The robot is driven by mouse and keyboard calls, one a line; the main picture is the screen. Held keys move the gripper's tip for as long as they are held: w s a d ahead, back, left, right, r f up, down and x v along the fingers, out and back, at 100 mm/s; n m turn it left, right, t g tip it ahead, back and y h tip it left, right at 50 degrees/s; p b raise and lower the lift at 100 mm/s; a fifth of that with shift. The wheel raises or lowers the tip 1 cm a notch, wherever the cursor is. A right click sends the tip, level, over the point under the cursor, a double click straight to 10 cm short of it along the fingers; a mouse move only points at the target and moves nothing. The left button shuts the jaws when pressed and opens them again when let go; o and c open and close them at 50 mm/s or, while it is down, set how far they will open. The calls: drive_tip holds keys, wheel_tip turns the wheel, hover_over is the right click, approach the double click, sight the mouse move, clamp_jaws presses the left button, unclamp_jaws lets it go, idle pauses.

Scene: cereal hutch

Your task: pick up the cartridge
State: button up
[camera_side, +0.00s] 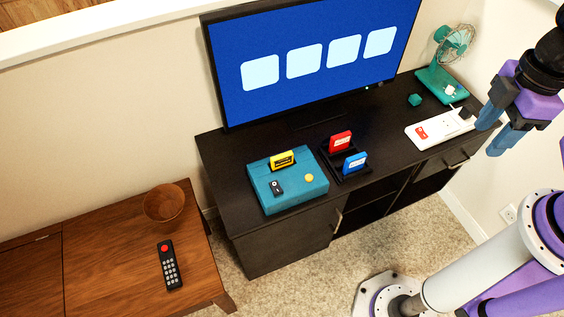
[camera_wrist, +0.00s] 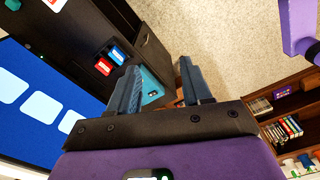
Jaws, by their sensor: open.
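A yellow cartridge (camera_side: 282,160) stands upright in the top of a teal console (camera_side: 300,196) on the dark TV stand. A red cartridge (camera_side: 340,142) and a blue cartridge (camera_side: 355,162) stand in a black holder (camera_side: 347,175) to its right. In the wrist view the red cartridge (camera_wrist: 103,67) and blue cartridge (camera_wrist: 117,55) show beyond the fingers, with part of the teal console (camera_wrist: 152,88) between them. My gripper (camera_side: 498,134) is open and empty, in the air at the right, well away from all the cartridges. The fingers also show in the wrist view (camera_wrist: 165,90).
A TV (camera_side: 310,90) with a blue screen stands behind the console. A wooden table (camera_side: 110,240) at left holds a bowl (camera_side: 164,205) and remote (camera_side: 168,265).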

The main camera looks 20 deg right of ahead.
drive_tip(key=w+a+f+n, duration=0.1)
drive_tip(key=w+a, duration=0.8)
drive_tip(key=w, duration=0.1)
drive_tip(key=n, duration=0.4)
hover_over(282, 156)
drive_tip(key=f, duration=2.8)
drive_tip(key=shift+s+a+f, duration=0.1)
drive_tip(key=shift+a+f, duration=0.2)
drive_tip(key=shift+f, duration=0.1)
drive_tip(key=shift+d+f, duration=0.15)
drive_tip(key=shift+f, duration=1.15)
drive_tip(key=shift+d+f, duration=0.15)
drive_tip(key=shift+f, duration=1.15)
clamp_jaws()
